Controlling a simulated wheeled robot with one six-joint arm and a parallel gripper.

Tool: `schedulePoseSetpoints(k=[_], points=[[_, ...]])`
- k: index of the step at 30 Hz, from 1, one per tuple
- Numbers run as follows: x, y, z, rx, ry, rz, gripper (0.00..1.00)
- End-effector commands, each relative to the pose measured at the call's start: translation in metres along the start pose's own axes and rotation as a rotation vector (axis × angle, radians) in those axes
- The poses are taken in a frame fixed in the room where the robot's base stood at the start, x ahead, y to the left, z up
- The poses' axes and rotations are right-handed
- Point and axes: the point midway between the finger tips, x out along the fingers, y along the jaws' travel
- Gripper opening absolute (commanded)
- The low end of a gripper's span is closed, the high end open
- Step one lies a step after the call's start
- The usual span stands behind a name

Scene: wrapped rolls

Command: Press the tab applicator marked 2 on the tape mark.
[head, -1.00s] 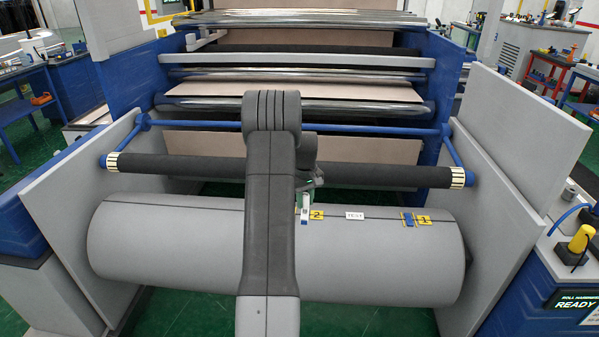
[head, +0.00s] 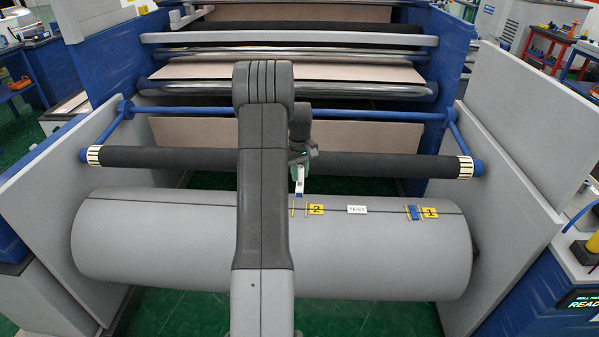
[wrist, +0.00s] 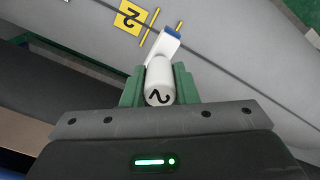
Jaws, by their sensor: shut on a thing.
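The white tab applicator (head: 299,182), marked 2 in the wrist view (wrist: 159,84), is held between the green fingers of my gripper (head: 300,163). My gripper also shows in the wrist view (wrist: 159,88), shut on it. The tape mark (head: 299,207), a pair of short yellow lines, lies on the grey roll (head: 160,245) beside a yellow label 2 (head: 316,209). In the head view the applicator is just above the mark in the picture; contact cannot be told.
A second pair of yellow lines with a blue tab (head: 414,212) sits beside a yellow label 1 (head: 430,212). A white TEST label (head: 357,210) lies between. A black roller (head: 390,166) runs behind the roll. Grey side plates (head: 510,215) stand at both ends.

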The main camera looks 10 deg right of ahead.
Motion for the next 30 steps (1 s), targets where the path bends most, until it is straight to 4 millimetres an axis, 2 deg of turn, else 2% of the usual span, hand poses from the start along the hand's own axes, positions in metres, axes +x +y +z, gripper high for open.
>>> schedulePoseSetpoints(k=[21, 30], points=[[0.071, 0.000, 0.000, 0.000, 0.000, 0.000, 0.00], [0.075, 0.000, 0.000, 0.000, 0.000, 0.000, 0.00]])
